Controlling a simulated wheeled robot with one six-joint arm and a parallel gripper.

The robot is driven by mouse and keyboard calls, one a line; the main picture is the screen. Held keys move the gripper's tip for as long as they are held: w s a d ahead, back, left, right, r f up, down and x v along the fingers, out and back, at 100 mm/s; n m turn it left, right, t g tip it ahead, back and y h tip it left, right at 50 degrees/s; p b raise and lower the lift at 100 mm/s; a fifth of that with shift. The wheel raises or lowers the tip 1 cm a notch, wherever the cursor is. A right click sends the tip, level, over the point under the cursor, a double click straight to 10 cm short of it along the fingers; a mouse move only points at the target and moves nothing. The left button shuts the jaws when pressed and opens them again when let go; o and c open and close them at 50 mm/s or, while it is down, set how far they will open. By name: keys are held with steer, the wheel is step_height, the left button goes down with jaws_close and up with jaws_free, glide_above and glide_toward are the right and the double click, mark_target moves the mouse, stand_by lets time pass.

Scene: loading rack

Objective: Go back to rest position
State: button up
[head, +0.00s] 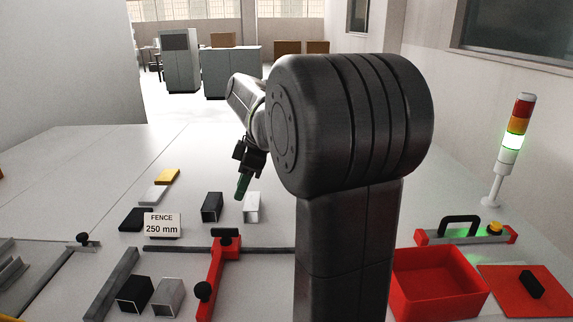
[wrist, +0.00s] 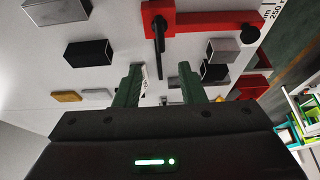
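My gripper (head: 243,186) is raised above the back part of the table in the head view, with its green fingers pointing down. In the wrist view my gripper (wrist: 158,88) shows two green fingers standing apart with a clear gap between them and nothing held. In the head view a black square tube (head: 212,207) and a silver square tube (head: 252,207) lie on the table below and near the fingers. My arm hides part of the table's middle and right.
A red clamp (head: 217,272) stands at a dark rail beside the "FENCE 250 mm" sign (head: 162,225). More tubes (head: 135,294) lie front left. A red bin (head: 436,285), a red mat (head: 508,300) with a black block (head: 531,284), and a signal tower (head: 515,140) lit green stand right.

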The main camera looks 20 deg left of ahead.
mark_target(225, 229)
steer(key=x, duration=1.3)
steer(key=shift+f, duration=0.2)
steer(key=shift+r, duration=0.1)
